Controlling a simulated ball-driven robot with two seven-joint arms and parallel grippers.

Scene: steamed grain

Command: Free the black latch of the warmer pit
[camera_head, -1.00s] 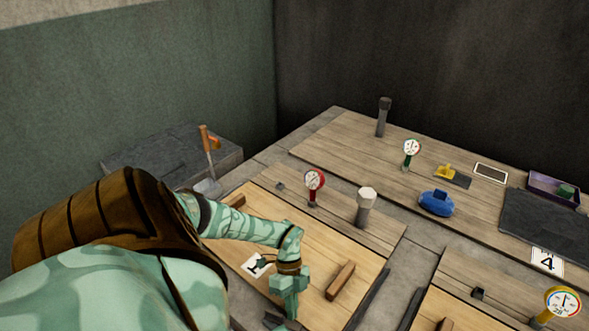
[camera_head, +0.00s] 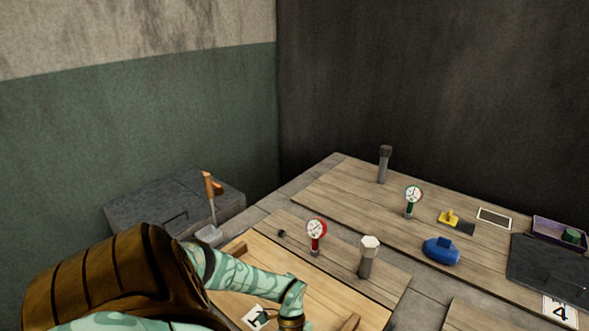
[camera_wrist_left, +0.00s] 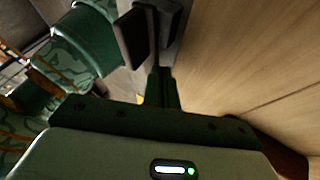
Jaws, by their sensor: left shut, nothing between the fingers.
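A small black piece (camera_head: 281,233) sits on the wooden boards left of the red gauge in the head view; I cannot tell whether it is the latch. My left arm reaches over the light wooden panel (camera_head: 330,290) with the card marked 1 (camera_head: 257,316). Its gripper is below the head picture's edge. In the left wrist view my left gripper (camera_wrist_left: 162,88) is shut and empty, close to a wooden surface. Dark blocks (camera_wrist_left: 133,38) show just beyond its fingers; I cannot tell what they are. My right gripper is out of view.
A red gauge (camera_head: 316,234) and a hexagonal-topped post (camera_head: 369,257) stand behind the panel. Further back are a grey post (camera_head: 384,165), a green gauge (camera_head: 413,199) and a blue object (camera_head: 441,251). An orange-handled scoop (camera_head: 211,203) stands by the dark slab (camera_head: 140,208).

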